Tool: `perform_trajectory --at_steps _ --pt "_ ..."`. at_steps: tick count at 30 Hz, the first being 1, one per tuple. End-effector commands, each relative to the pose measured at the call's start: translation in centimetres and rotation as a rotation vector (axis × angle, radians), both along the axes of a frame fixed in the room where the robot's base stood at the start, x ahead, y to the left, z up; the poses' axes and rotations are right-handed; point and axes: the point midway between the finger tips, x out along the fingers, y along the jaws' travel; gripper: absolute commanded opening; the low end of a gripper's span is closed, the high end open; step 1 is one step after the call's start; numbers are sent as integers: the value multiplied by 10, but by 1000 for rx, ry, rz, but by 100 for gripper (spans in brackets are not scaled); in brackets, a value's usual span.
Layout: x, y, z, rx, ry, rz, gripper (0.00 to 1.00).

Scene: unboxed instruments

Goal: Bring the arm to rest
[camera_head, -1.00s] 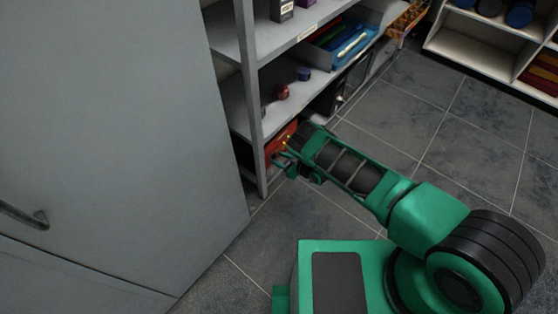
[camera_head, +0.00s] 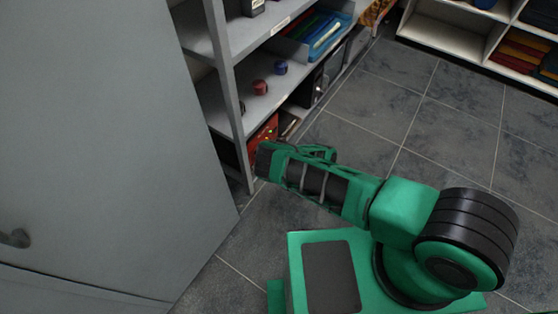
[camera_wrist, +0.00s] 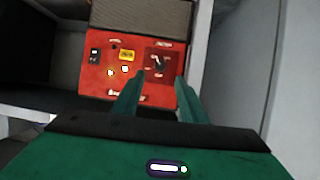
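In the wrist view, my gripper (camera_wrist: 155,97) has its two green fingers apart with nothing held between them. Beyond the fingertips is the front of a red instrument (camera_wrist: 140,62) with a dark knob, a yellow label, small lit lamps and a grey mesh top. The red instrument also shows in the head view (camera_head: 263,137) on the low shelf, partly behind my arm. My arm reaches left toward the shelf; its fingers are hidden in the head view. I cannot tell whether the fingertips touch the red front.
A grey shelf unit (camera_head: 225,75) holds a red knob-like item (camera_head: 260,87), a blue one (camera_head: 281,68) and a blue tray (camera_head: 322,38). A grey cabinet (camera_head: 100,130) stands close on the left. Tiled floor (camera_head: 385,105) is clear behind my arm.

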Motion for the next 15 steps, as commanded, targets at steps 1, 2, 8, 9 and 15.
perform_trajectory --at_steps 1,2,8,9,15 --pt "-1 -2 1 -1 -1 1 39" --pt "-2 -3 2 -1 -1 0 39" --pt "-3 -4 3 1 -1 -1 39" --pt "-3 -4 3 1 -1 -1 39" --pt "-3 -4 3 1 -1 -1 39"
